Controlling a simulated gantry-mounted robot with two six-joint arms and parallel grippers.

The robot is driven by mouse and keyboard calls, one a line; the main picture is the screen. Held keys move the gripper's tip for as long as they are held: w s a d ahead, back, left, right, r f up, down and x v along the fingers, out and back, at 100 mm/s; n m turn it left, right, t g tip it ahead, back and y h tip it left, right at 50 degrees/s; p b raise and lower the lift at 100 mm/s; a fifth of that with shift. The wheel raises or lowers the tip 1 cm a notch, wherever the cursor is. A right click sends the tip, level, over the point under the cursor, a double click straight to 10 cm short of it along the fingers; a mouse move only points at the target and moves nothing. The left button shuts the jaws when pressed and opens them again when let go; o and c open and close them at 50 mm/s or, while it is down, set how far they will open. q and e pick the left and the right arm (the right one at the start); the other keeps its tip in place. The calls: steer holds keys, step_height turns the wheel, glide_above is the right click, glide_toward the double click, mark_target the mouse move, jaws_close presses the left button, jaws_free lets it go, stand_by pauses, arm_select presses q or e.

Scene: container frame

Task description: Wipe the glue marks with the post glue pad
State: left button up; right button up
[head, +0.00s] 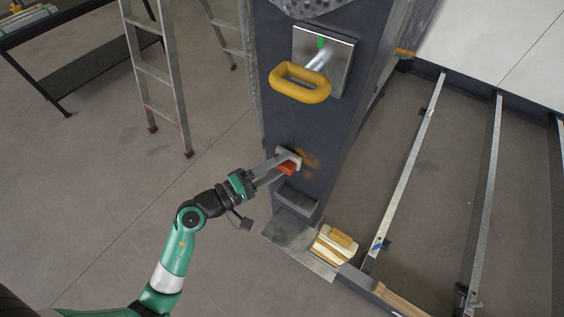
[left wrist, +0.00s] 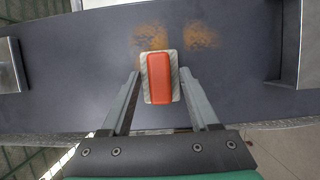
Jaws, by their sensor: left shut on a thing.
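The glue pad (head: 286,168) has an orange-red grip on a pale base. It is held against or very close to the face of the dark grey post (head: 290,130); contact cannot be told. My left gripper (head: 283,163) is shut on it. In the left wrist view the pad (left wrist: 160,78) sits between the two fingers of my left gripper (left wrist: 160,82). Orange-brown glue marks (head: 309,160) show on the post beside the pad. In the left wrist view two patches of marks (left wrist: 203,37) show, one partly hidden behind the pad. My right gripper is not in view.
Above the pad, a yellow ring handle (head: 300,83) sticks out from a metal plate (head: 338,62) on the post. Below is a small ledge (head: 297,199). Wooden blocks (head: 335,243) lie at the post's foot. A ladder (head: 158,75) stands left; metal rails (head: 410,170) run right.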

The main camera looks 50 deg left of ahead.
arm_select(q)
steer(key=shift+s+d, duration=0.2)
steer(key=shift+s, duration=0.6)
steer(key=shift+s+d, duration=0.2)
steer(key=shift+s, duration=0.55)
steer(key=shift+s+d, duration=0.2)
steer(key=shift+s, duration=0.6)
steer(key=s, duration=0.3)
steer(key=shift+d+b, duration=0.35)
steer(key=shift+b, duration=0.05)
steer(key=w+a+f+b, duration=0.1)
steer(key=w+f+b, duration=0.4)
steer(key=w+b, duration=0.1)
steer(key=shift+w+a, duration=0.3)
steer(key=shift+w, duration=0.05)
